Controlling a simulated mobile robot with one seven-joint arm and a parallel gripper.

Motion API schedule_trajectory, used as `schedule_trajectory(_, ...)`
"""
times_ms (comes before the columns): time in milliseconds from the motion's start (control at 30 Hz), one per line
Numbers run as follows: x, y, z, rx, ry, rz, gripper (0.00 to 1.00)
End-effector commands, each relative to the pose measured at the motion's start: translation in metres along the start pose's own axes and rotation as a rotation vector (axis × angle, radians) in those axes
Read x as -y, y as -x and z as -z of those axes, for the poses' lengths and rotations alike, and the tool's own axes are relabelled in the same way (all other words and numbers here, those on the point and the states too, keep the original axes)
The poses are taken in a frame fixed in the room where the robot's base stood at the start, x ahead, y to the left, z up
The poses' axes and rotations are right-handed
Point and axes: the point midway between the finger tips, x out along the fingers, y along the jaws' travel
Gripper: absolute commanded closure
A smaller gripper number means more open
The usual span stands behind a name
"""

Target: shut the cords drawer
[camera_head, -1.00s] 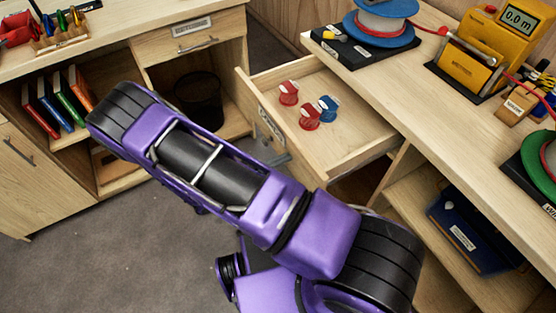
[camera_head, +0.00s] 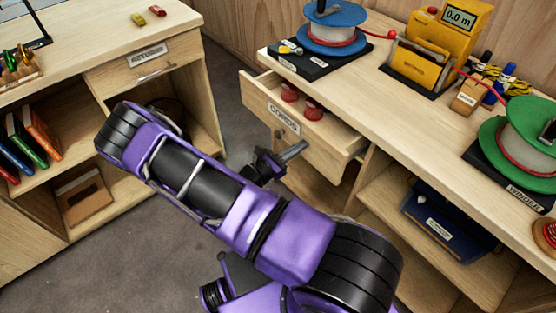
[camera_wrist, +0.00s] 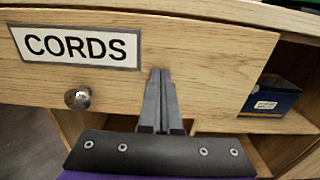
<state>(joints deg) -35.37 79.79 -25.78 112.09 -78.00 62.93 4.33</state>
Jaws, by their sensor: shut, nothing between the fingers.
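The cords drawer (camera_head: 318,138) stands partly open from the right-hand bench, with two red spools (camera_head: 302,102) showing inside. Its front carries a label reading CORDS (camera_wrist: 76,46) and a round metal knob (camera_wrist: 77,98). My gripper (camera_head: 300,148) is shut and empty, its fingers pointing at the drawer front. In the wrist view my fingertips (camera_wrist: 160,72) lie over the drawer front, right of the label and knob. They look very close to the wood, but I cannot tell whether they touch. My arm hides part of the floor below.
A blue reel (camera_head: 332,28) on a black base, a yellow meter (camera_head: 425,50) and a green reel (camera_head: 525,135) stand on the bench top. A blue case (camera_head: 450,225) lies on the shelf below. Another desk (camera_head: 90,50) stands at left.

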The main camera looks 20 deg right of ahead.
Motion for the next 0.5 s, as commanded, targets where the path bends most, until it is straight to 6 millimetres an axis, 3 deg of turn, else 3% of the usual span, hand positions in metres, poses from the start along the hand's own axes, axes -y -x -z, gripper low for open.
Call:
schedule_trajectory(33,0.001,-0.016,0.0,0.003,0.001,0.004,1.0)
schedule_trajectory(200,0.001,-0.057,0.0,0.002,0.001,0.004,1.0)
schedule_trajectory(500,0.0,-0.107,0.0,0.001,0.0,0.001,1.0)
